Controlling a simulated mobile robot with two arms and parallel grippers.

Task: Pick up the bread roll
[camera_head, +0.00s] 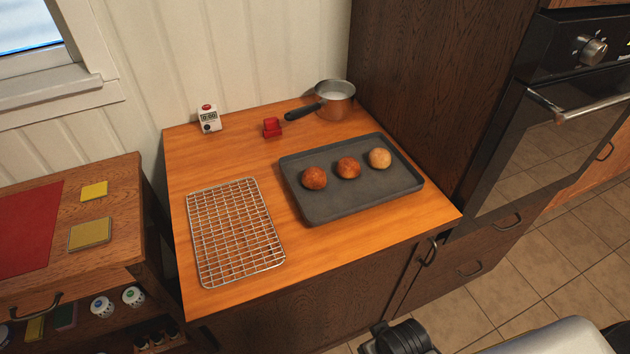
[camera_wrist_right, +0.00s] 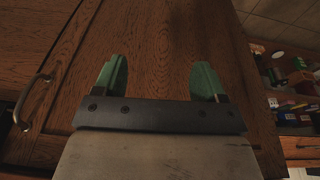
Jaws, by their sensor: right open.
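Three bread rolls rest in a row on a dark baking tray (camera_head: 350,204). The left bread roll (camera_head: 314,178) is dark brown, the middle bread roll (camera_head: 348,167) is reddish brown, and the right bread roll (camera_head: 380,158) is pale golden. My right gripper (camera_wrist_right: 160,80) is open and empty in the right wrist view, its two green fingers apart in front of a wooden cabinet front. In the head view part of my right arm shows at the bottom right, below the counter and away from the rolls. My left gripper is not in view.
A wire cooling rack (camera_head: 235,232) lies left of the tray on the wooden counter (camera_head: 290,255). Behind are a saucepan (camera_head: 335,101), a small red object (camera_head: 272,127) and a white timer (camera_head: 209,119). An oven (camera_head: 550,130) stands to the right.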

